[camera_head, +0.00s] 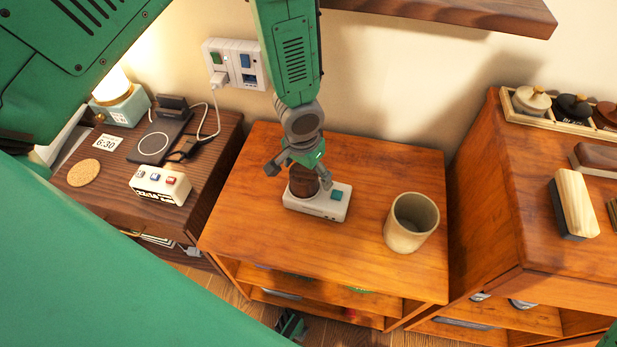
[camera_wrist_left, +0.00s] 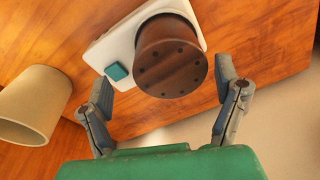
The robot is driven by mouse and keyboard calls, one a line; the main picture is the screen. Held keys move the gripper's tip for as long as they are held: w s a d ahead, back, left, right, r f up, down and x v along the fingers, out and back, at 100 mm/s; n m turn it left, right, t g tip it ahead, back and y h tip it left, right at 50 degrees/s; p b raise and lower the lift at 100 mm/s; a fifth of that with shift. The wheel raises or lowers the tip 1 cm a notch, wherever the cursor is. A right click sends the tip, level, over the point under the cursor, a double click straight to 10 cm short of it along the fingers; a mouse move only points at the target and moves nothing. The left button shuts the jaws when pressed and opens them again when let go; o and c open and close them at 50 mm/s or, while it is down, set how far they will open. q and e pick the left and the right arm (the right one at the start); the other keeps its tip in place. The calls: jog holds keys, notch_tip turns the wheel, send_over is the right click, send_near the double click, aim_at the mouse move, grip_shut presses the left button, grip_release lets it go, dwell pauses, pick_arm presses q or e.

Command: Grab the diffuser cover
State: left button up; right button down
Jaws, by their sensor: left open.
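The diffuser cover (camera_head: 303,183) is a dark brown cup shape with small holes in its top. It sits upright on a white diffuser base (camera_head: 330,207) with a teal button, on the orange wooden cabinet. My left gripper (camera_head: 299,172) is open above it, pointing down, and hides part of it in the head view. In the left wrist view the cover (camera_wrist_left: 170,62) lies between the two spread fingers, with visible gaps on both sides. The base (camera_wrist_left: 112,48) shows behind it.
A beige cup (camera_head: 411,222) stands right of the diffuser on the cabinet top (camera_head: 375,165). A dark desk (camera_head: 105,175) at left holds a lamp, charger and small clock. A higher cabinet (camera_head: 520,190) at right holds brushes and lidded jars. A shelf (camera_head: 470,12) overhangs behind.

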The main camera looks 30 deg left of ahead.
aim_at(301, 171)
pick_arm(q)
jog(key=shift+w+a+f, duration=0.1)
jog(key=shift+a+f, duration=0.1)
jog(key=shift+f, duration=0.4)
jog(key=shift+w+a+f, duration=0.1)
jog(key=shift+a+f, duration=0.05)
jog(key=shift+f, duration=0.45)
jog(key=shift+s+a+f, duration=0.1)
jog(key=shift+a+f, duration=0.05)
jog(key=shift+a, duration=0.3)
jog(key=shift+d, duration=0.25)
jog(key=c, duration=1.2)
jog(key=shift+d, duration=0.2)
jog(key=shift+c, duration=0.3)
